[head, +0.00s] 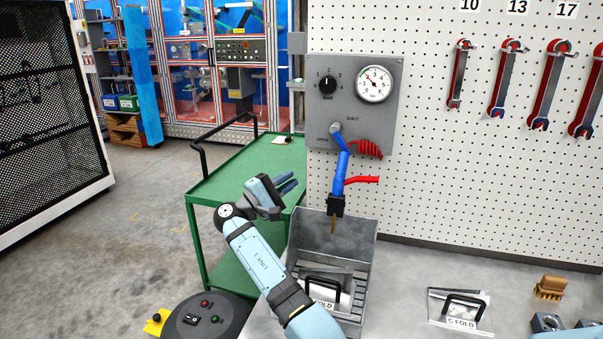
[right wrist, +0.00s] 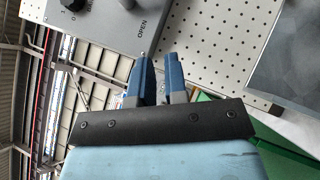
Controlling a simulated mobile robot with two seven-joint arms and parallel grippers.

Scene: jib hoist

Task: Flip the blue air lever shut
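The blue air lever (head: 343,141) is on the grey panel (head: 396,100), below the dial. It runs from a round grey pivot down and slightly right. The SHUT label is above right of the pivot, the OPEN label to its left. A blue air gun (head: 340,178) with a red trigger hangs just below, and the two blue parts overlap in view. My right gripper (head: 291,183) is left of the lever and lower, over the green cart, apart from it. Its two blue fingers (right wrist: 160,80) have a gap with nothing between. The panel (right wrist: 125,28) with OPEN shows in the right wrist view. My left gripper is out of view.
A red coiled hose (head: 368,149) hangs right of the lever. A grey metal bin (head: 362,225) stands below the air gun. The green cart (head: 225,178) is left of the bin. Wrenches (head: 502,80) hang on the white pegboard (head: 430,180).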

